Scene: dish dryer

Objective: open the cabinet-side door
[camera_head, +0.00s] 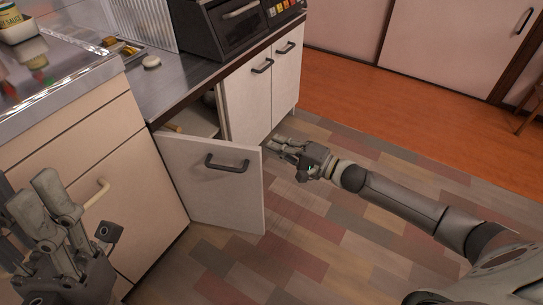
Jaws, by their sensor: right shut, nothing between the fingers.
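A white cabinet door (212,193) with a dark handle (227,163) stands swung out from the lower cabinet in the middle left of the head view. Part of the cabinet's inside (195,120) shows above and behind it. My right gripper (278,145) is shut and empty. It is by the door's free upper right edge; I cannot tell whether it touches. My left gripper (30,195) is large at the lower left, in front of the beige cabinet front; its fingertips are partly out of clear view.
Two shut doors (265,88) with dark handles are to the right under the counter. A black oven (235,25) stands on the counter (165,85). A beige handle (97,193) is near my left gripper.

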